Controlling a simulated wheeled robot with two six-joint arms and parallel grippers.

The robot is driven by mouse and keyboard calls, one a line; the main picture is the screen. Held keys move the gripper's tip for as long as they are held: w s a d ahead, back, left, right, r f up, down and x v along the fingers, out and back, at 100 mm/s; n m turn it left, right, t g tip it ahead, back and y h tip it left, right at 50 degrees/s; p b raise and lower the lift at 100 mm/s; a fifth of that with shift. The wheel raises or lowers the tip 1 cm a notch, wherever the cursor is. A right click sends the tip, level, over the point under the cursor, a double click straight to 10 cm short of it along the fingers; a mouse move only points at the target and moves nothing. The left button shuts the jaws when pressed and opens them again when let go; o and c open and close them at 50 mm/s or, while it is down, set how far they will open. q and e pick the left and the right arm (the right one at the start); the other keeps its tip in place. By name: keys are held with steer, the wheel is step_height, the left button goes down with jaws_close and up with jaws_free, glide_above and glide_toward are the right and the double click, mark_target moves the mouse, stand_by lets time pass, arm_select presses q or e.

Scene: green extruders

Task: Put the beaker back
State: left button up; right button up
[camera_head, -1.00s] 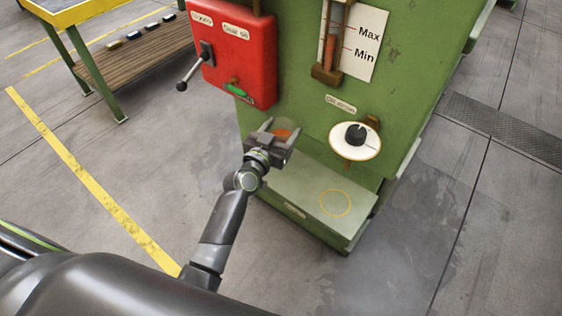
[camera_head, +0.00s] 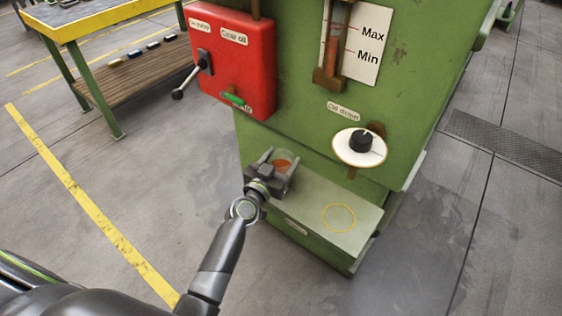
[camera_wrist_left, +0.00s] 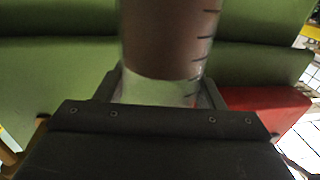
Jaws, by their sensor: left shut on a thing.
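The beaker (camera_head: 284,158) is clear with reddish-brown liquid in it. My left gripper (camera_head: 279,168) is shut on it, near the left end of the green ledge. In the left wrist view the beaker (camera_wrist_left: 170,45) stands large between the fingers, with dark graduation marks on its side. Whether its base touches the ledge cannot be told. A yellow circle outline (camera_head: 338,218) marks the right part of the ledge (camera_head: 310,205), which is otherwise bare there. My right gripper is not in view.
Above the ledge are the white drain dial with a black knob (camera_head: 360,142), a red box (camera_head: 235,60) with a lever (camera_head: 190,80), and a gauge marked Max and Min (camera_head: 333,50).

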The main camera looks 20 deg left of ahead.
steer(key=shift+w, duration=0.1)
arm_select(q)
steer(key=shift+f, duration=0.1)
steer(key=o, duration=1.2)
steer(key=shift+o, duration=0.2)
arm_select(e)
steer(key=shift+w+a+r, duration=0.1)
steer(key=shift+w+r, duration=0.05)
arm_select(q)
steer(key=s, duration=0.2)
steer(key=shift+s+a, duration=0.3)
steer(key=shift+s, duration=0.05)
steer(key=s+a+b, duration=0.1)
steer(key=s+b, duration=0.1)
steer(key=s, duration=0.7)
steer(key=shift+a+b, duration=0.3)
steer(key=shift+a, duration=0.05)
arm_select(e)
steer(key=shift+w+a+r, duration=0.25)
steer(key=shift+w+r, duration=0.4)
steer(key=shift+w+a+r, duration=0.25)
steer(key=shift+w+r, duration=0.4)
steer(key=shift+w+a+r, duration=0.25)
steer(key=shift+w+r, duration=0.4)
